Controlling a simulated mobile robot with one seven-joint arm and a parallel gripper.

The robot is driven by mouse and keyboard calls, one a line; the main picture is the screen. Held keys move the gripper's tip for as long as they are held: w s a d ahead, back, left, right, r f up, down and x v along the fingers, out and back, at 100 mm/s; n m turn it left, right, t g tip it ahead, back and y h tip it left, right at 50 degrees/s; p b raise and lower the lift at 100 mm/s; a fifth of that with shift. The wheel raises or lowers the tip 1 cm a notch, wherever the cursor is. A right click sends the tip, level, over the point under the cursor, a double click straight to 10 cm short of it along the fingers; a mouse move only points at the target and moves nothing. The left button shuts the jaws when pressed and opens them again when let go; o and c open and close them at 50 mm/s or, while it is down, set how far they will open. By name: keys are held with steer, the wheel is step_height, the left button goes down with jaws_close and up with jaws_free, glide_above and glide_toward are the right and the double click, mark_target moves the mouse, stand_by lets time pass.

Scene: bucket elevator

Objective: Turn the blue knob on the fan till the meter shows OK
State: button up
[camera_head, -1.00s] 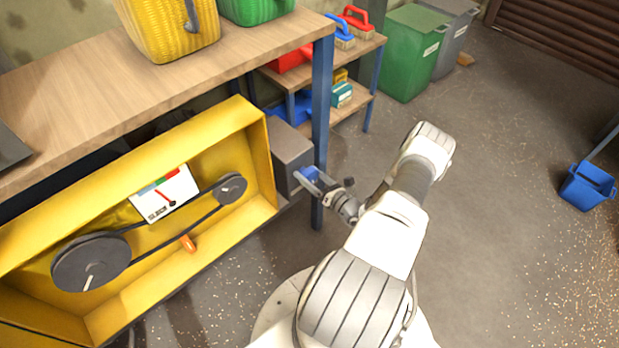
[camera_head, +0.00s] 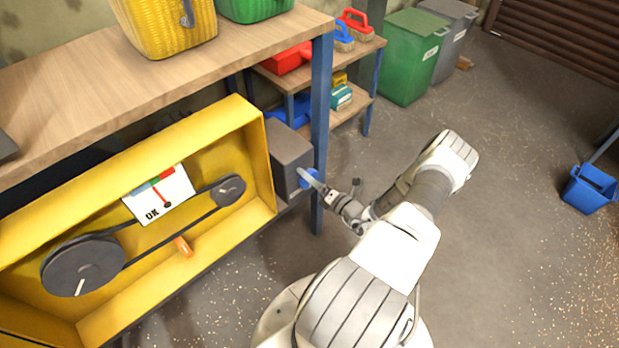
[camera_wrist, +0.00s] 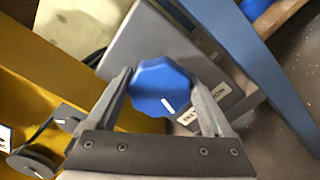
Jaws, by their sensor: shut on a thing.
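The blue knob (camera_wrist: 160,86) sits on the end of a grey box (camera_head: 290,158) at the right of the yellow housing. In the wrist view its white mark points down and slightly right. My gripper (camera_wrist: 165,95) is shut on the knob, one finger on each side. In the head view the knob (camera_head: 309,178) shows partly behind my gripper (camera_head: 313,180). A label on the grey box is partly hidden by a finger.
The yellow housing (camera_head: 100,322) holds two dark pulleys joined by a belt and an orange piece (camera_head: 183,246). A blue table leg (camera_head: 322,130) stands close beside the knob. A wooden bench top (camera_head: 90,80) is above. Open floor lies to the right.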

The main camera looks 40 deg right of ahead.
steer(key=shift+s+f, duration=0.1)
steer(key=o, duration=1.1)
steer(key=s, duration=0.5)
steer(key=s+d+p, duration=0.1)
steer(key=s, duration=0.5)
steer(key=s+p, duration=0.1)
steer(key=s, duration=0.5)
steer(key=shift+s+d, duration=0.15)
stand_by(0.4)
